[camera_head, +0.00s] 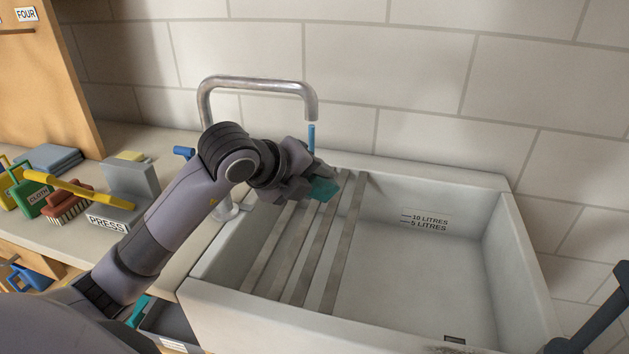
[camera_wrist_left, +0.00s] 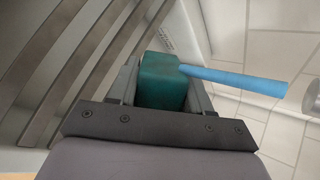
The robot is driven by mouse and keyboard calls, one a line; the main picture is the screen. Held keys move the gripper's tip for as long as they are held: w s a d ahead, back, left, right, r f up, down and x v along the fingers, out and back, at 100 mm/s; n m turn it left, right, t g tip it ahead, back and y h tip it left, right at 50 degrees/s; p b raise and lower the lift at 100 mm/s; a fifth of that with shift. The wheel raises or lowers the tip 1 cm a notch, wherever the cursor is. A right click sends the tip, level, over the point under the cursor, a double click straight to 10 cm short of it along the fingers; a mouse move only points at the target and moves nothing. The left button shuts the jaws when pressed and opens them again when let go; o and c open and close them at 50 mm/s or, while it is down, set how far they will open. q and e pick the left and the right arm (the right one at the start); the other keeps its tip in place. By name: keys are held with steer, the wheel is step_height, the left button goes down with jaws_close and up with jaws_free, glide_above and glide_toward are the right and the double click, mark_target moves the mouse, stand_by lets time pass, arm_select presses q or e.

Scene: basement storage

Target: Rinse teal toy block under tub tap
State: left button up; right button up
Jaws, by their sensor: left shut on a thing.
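My left gripper (camera_head: 308,187) is shut on the teal toy block (camera_head: 324,189) and holds it above the slatted left part of the white tub (camera_head: 243,311). The block also shows between the fingers in the left wrist view (camera_wrist_left: 162,82). The curved metal tap (camera_head: 258,84) stands behind the tub's left side. A blue stream (camera_head: 311,137) comes down from its spout toward the block. In the left wrist view the stream (camera_wrist_left: 232,80) reaches the block's edge. A blue tap handle (camera_head: 184,153) is left of the tap. My right gripper is not in view.
Metal slats (camera_head: 345,240) span the tub's left part; its right part is empty, with a litre scale (camera_head: 425,220). A tiled wall closes the back.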

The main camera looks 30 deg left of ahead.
arm_select(q)
steer(key=shift+s+d, duration=0.25)
steer(key=shift+d, duration=0.15)
steer(key=shift+w+a, duration=0.35)
steer(key=shift+a, duration=0.15)
steer(key=shift+s+a+f+b, duration=0.1)
steer(key=shift+s+a+b, duration=0.2)
steer(key=shift+s+b, duration=0.15)
steer(key=s+a+b, duration=0.2)
steer(key=s+a, duration=0.1)
steer(key=s, duration=0.3)
steer(key=shift+a+b, duration=0.3)
stand_by(1.2)
